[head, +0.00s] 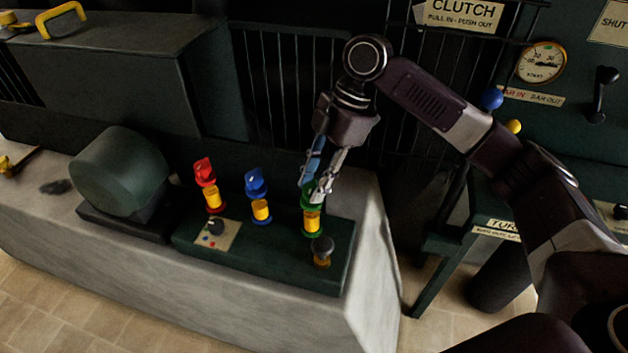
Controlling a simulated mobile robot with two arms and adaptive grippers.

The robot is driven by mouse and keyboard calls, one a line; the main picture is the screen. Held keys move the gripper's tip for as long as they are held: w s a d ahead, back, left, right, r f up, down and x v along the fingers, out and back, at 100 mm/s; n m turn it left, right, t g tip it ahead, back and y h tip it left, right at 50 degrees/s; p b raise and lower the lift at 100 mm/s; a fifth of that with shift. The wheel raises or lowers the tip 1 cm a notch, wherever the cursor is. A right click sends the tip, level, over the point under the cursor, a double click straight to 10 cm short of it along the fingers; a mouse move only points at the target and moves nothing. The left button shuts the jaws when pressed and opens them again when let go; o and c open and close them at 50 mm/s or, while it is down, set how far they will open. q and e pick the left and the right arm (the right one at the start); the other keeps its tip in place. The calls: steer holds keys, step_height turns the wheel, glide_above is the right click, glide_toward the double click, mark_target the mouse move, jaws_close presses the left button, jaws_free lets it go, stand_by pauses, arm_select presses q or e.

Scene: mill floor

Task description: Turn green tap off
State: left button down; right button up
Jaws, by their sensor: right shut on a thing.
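The green tap (307,206) stands at the right of a row of three taps on a dark green base, with a yellow body (312,222) under its green top. My right gripper (314,190) comes down on it from above and is shut on its green handle. The fingers hide much of the handle, so its angle cannot be told. The blue tap (256,184) stands in the middle and the red tap (204,172) at the left, both clear of the gripper. My left gripper is not in view.
A dark knob on a brass stem (322,250) stands just in front of the green tap. A rounded green housing (120,172) is at left. Dark vertical bars (290,90) rise behind.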

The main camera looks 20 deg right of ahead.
steer(key=shift+r+m+p, duration=0.15)
steer(key=shift+m+p, duration=0.15)
steer(key=shift+p, duration=0.3)
steer(key=m+t+p, duration=0.1)
steer(key=m+p, duration=0.3)
steer(key=p, duration=0.3)
steer(key=m+t+h+p, duration=0.1)
steer(key=m+t+p, duration=0.1)
steer(key=m+p, duration=0.3)
steer(key=m+t+h+p, duration=0.1)
steer(key=m+p, duration=0.4)
steer(key=p, duration=0.5)
steer(key=shift+s+a+r+t+p, duration=0.2)
steer(key=shift+s+a+t+p, duration=0.1)
steer(key=shift+s+t, duration=0.1)
steer(key=m+p, duration=0.1)
steer(key=m+h+p, duration=0.1)
steer(key=shift+w+f+m, duration=0.1)
steer(key=shift+f+m, duration=0.1)
steer(key=shift+m, duration=0.4)
steer(key=shift+t+h, duration=0.3)
steer(key=o, duration=1.1)
steer(key=shift+f, duration=0.1)
steer(key=shift+o, duration=0.2)
